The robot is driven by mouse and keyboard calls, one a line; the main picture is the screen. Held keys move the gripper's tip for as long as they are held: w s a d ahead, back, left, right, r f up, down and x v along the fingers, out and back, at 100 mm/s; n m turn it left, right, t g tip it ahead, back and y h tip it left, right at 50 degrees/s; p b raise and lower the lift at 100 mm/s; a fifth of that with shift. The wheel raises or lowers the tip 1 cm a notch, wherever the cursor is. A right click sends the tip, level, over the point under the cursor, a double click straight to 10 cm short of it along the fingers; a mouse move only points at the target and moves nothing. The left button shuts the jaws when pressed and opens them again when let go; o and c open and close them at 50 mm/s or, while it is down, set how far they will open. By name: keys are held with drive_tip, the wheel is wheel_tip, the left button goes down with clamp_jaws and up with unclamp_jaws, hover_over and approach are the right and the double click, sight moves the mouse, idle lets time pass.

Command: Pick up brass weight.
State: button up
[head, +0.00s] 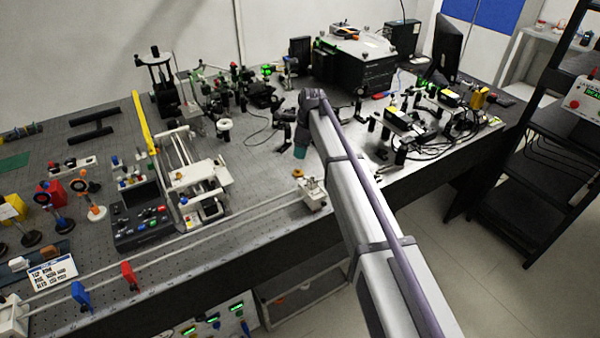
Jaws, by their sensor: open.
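My arm reaches in from the lower right, over the bench. Its dark end bends down to a teal tip, where my gripper (300,152) hangs above the bench; its fingers are too small to make out clearly. No object shows in it. I cannot pick out the brass weight with certainty. A small brass-coloured piece (298,173) sits by a metal rail block (313,194), just below my gripper in the picture and apart from it. My arm hides part of the bench to the right of that block.
The perforated bench (245,190) is crowded with optics. A console (150,217) and a white-framed device (195,175) stand to the left. A rail (215,236) runs along the front edge. Cabled optics (410,118) and a large black instrument (355,65) stand behind and right.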

drive_tip(key=b, duration=0.6)
hover_over(299, 170)
drive_tip(key=d, duration=0.1)
wheel_tip(299, 170, down, 6)
drive_tip(key=f+b, duration=0.2)
drive_tip(key=a+f+b, duration=0.1)
drive_tip(key=f+b, duration=0.2)
drive_tip(key=shift+f, duration=0.1)
drive_tip(key=shift+r, duration=0.3)
drive_tip(key=c, duration=1.2)
